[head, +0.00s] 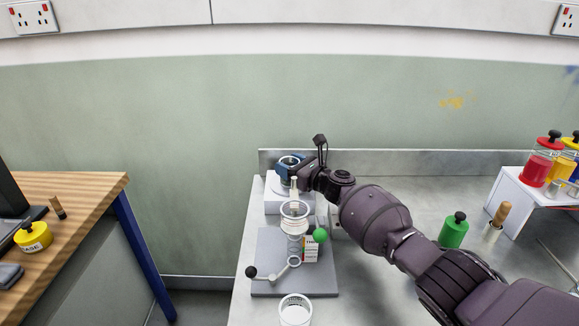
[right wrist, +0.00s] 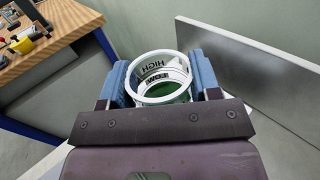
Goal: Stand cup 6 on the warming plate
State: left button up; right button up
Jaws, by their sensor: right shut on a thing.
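My right gripper (head: 290,168) is at the back left of the steel bench, above a white block (head: 276,204). Its blue fingers are shut on a cup with a white rim (right wrist: 162,77), one finger on each side. Inside the cup I see HIGH and LOW markings and green content. No number shows on it, so I cannot tell whether it is cup 6. The white block may be the warming plate; no label shows. I cannot tell whether the cup's base touches it. My left gripper is not in view.
A grey stand (head: 264,284) with a nozzle column, a black-knobbed lever and a green knob is just in front. Another white-rimmed cup (head: 295,313) stands at the front edge. A green bottle (head: 453,232) and a white rack (head: 519,201) with coloured jars are to the right.

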jog(key=shift+r, duration=0.2)
jog(key=shift+f, duration=0.25)
jog(key=o, duration=0.9)
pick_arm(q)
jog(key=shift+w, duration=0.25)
pick_arm(e)
jog(key=shift+o, duration=0.2)
